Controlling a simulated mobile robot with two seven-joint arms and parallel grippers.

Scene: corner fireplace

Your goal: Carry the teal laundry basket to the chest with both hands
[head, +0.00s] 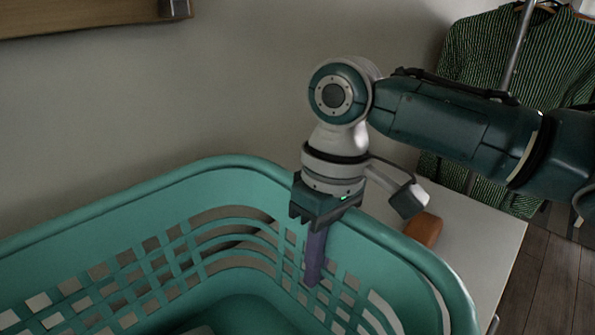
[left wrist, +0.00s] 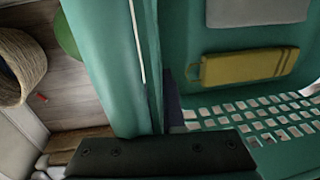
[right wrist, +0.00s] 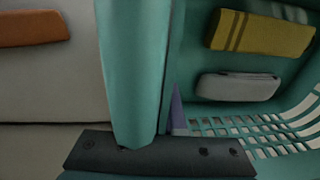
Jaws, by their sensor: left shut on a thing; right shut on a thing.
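The teal laundry basket (head: 225,172) fills the lower part of the head view, with slotted walls. My right gripper (head: 322,225) points down over its rim and is shut on it, one purple finger inside the wall. My left gripper (left wrist: 158,125) is outside the head view; in the left wrist view it is shut on the basket's rim (left wrist: 108,65). A yellow item with darker bands (right wrist: 262,34) and a grey item (right wrist: 238,87) lie inside the basket. A pale flat top (head: 490,232) shows beyond the basket at right; I cannot tell whether it is the chest.
An orange-brown object (head: 423,229) lies on the pale top beside the basket. A striped green garment (head: 520,60) hangs behind my right arm. A wooden shelf edge (head: 90,17) is at upper left. A woven container (left wrist: 22,68) stands on the wooden floor in the left wrist view.

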